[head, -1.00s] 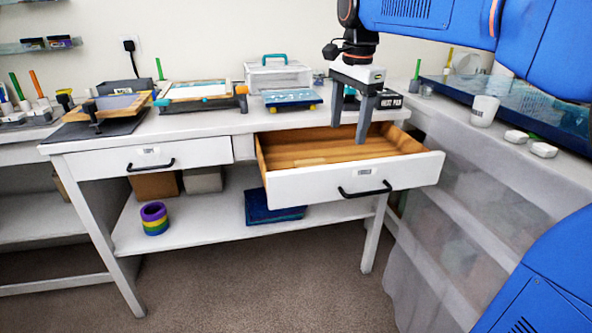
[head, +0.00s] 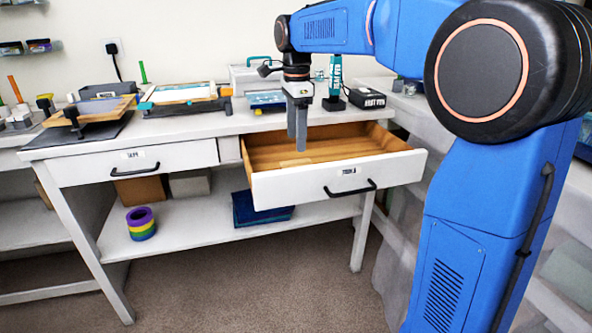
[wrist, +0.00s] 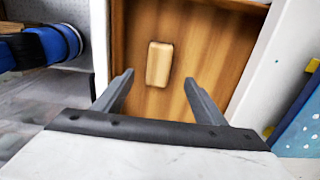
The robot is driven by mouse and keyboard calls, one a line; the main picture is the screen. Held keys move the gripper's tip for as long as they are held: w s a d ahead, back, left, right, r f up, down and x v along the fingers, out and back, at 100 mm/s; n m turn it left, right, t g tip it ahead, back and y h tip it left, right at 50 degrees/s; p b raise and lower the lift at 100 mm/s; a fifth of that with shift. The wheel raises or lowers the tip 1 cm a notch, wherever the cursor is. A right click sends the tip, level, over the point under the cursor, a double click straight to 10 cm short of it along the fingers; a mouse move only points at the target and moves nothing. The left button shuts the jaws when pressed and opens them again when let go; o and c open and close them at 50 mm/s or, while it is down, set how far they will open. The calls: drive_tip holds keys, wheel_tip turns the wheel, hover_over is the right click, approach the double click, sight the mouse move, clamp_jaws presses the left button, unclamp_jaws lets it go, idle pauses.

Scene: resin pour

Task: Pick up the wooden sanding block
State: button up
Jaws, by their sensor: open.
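The wooden sanding block (wrist: 159,64) is a small, light tan block with rounded edges. It lies on the wooden floor of the open drawer (head: 335,181) in the wrist view. My gripper (wrist: 159,78) is open and empty, pointing down. Its two fingers stand apart on either side of the block in the picture, and the block shows between and beyond the tips. In the head view my gripper (head: 297,138) is over the left part of the drawer.
The drawer's walls stand close around my gripper. A teal-labelled bottle (head: 335,85) and a black box (head: 367,98) stand on the bench behind. The left drawer (head: 140,162) is shut. Rolls of coloured tape (head: 141,224) sit on the lower shelf.

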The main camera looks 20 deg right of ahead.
sight(296, 163)
drive_tip(key=shift+s+f, duration=0.15)
drive_tip(key=shift+f, duration=4.6)
drive_tip(key=c, duration=1.3)
wheel_tip(296, 163, up, 10)
drive_tip(key=shift+r, duration=0.1)
drive_tip(key=o, duration=0.7)
drive_tip(key=shift+c, duration=0.2)
drive_tip(key=c, duration=0.4)
